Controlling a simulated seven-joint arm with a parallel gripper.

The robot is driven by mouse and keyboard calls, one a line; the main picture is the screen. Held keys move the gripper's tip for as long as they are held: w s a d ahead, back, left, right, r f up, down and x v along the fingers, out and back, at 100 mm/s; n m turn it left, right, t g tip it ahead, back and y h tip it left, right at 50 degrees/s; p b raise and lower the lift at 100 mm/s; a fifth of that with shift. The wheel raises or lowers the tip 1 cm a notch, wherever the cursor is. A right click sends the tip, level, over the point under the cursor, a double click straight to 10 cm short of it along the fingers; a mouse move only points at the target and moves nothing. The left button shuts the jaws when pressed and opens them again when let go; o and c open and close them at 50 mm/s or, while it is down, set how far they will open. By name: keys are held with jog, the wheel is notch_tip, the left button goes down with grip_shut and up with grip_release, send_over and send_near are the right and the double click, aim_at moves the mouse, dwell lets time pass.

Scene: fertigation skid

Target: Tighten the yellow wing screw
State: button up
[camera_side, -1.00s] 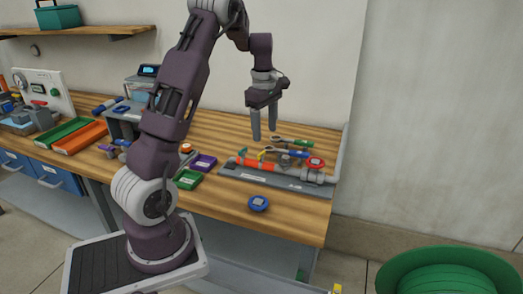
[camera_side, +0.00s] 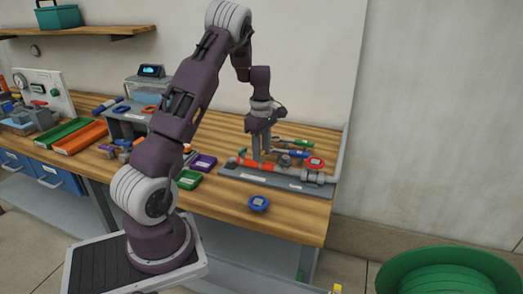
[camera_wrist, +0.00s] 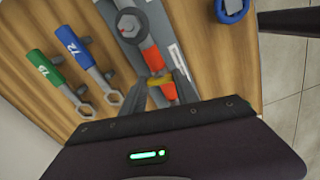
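The yellow wing screw (camera_wrist: 161,88) shows in the wrist view at the orange part of a pipe fitting. My gripper's two fingers (camera_wrist: 166,76) stand on either side of it, apart; I see no clear contact. In the side view my gripper (camera_side: 260,159) points straight down with its fingertips low over the left part of the pipe assembly, and the screw is mostly hidden there. The orange pipe section (camera_wrist: 152,57) lies just beyond the fingers. The assembly sits on a grey base plate (camera_side: 284,182).
Green-handled (camera_wrist: 44,66) and blue-handled (camera_wrist: 73,50) wrenches lie beside the assembly. A red round part (camera_side: 315,162) is at its right end. A blue ring (camera_side: 258,203) lies near the table's front edge, with bare wood around it.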

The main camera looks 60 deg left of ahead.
grip_shut()
jog(key=shift+m, duration=0.3)
jog(key=m, duration=1)
jog(key=shift+m, duration=2.3)
jog(key=o, duration=0.9)
grip_release()
